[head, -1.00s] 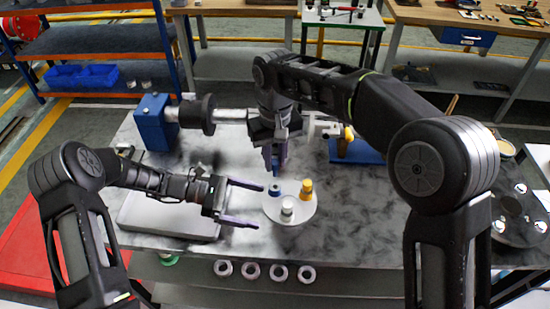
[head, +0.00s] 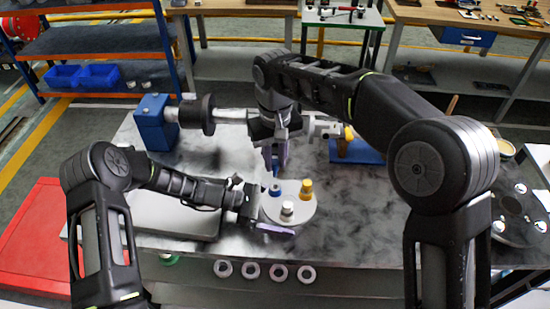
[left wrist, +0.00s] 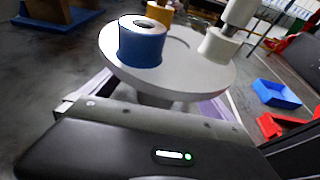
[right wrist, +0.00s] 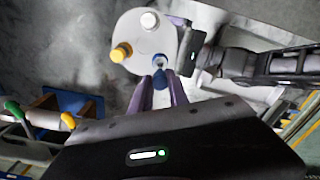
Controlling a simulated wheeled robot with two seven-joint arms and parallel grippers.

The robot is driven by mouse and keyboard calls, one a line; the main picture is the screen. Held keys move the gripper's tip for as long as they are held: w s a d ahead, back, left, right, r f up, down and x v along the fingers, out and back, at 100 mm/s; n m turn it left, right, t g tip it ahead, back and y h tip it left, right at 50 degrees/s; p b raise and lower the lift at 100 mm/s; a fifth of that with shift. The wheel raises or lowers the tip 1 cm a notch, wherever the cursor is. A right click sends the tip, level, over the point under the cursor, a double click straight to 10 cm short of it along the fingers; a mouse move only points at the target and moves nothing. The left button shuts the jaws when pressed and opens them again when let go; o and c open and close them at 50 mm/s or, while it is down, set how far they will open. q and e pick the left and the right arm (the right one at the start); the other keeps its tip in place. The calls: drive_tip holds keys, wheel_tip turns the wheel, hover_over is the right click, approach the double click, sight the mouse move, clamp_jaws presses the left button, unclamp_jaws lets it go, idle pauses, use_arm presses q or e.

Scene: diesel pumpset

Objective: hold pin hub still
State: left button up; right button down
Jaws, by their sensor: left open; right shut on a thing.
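The pin hub is a round pale disc (head: 301,215) on the table, with blue, white and yellow pieces on top. The left wrist view shows the disc (left wrist: 185,78) on a narrower stem (left wrist: 152,99). My left gripper (left wrist: 150,103) is open, its purple fingers low under the disc, one on each side of the stem. I cannot tell whether they touch it. My right gripper (right wrist: 160,92) is shut on a small blue part (right wrist: 160,80), close to the blue piece on the disc (right wrist: 159,60). The far left fingertip is hidden in the head view.
A blue block with a shaft (head: 154,124) stands at the back left of the table. A blue stand (head: 355,151) is behind the hub to the right. Several pale rings (head: 251,270) lie along the front.

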use_arm(q)
drive_tip(key=c, duration=0.7)
idle(0.7)
drive_tip(key=shift+c, duration=0.2)
clamp_jaws()
idle(0.7)
idle(0.6)
